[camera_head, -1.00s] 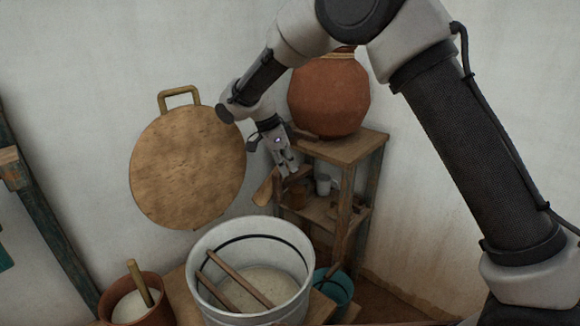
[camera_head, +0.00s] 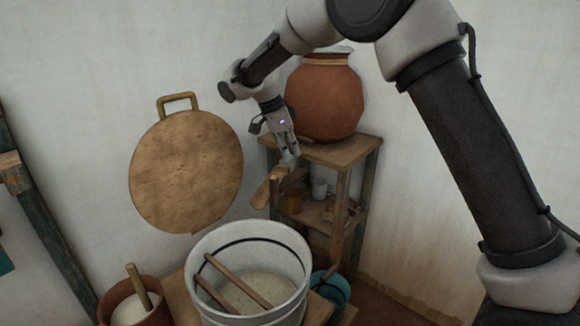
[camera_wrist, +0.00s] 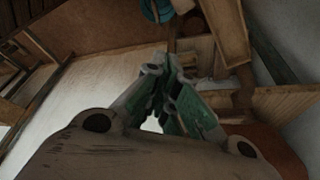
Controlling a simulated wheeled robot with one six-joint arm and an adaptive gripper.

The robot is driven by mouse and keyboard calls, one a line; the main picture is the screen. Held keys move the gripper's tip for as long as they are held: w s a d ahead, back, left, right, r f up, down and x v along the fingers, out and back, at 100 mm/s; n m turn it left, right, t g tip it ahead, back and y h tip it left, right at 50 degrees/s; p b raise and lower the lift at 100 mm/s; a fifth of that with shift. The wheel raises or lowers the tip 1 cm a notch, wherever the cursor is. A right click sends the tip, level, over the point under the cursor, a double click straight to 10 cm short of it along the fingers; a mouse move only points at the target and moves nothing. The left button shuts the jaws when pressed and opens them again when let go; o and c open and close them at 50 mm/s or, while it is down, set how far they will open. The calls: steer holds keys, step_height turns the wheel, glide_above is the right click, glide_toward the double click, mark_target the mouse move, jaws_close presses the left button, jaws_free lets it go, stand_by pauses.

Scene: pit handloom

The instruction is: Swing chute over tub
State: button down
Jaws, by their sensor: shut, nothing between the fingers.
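The chute (camera_head: 268,188) is a short wooden trough on the left side of the wooden stand, above and behind the tub's right rim. The tub (camera_head: 290,298) is a wide pale vessel with a dark band and pale contents. The chute's lower end points towards the tub from the right, not over its middle. My gripper (camera_head: 291,161) is shut and empty, pointing down just above the chute's upper end. I cannot tell whether it touches the chute. In the wrist view, the shut fingertips (camera_wrist: 166,64) meet with nothing between them.
A clay jar (camera_head: 325,100) stands on the wooden stand (camera_head: 345,152), with cups on its lower shelf. Two wooden sticks rest in the tub. A brown pot (camera_head: 150,315) with a stick is at left, a teal bucket (camera_head: 338,284) at right. A round board (camera_head: 185,172) hangs on the wall.

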steer(key=shift+v, duration=2.35)
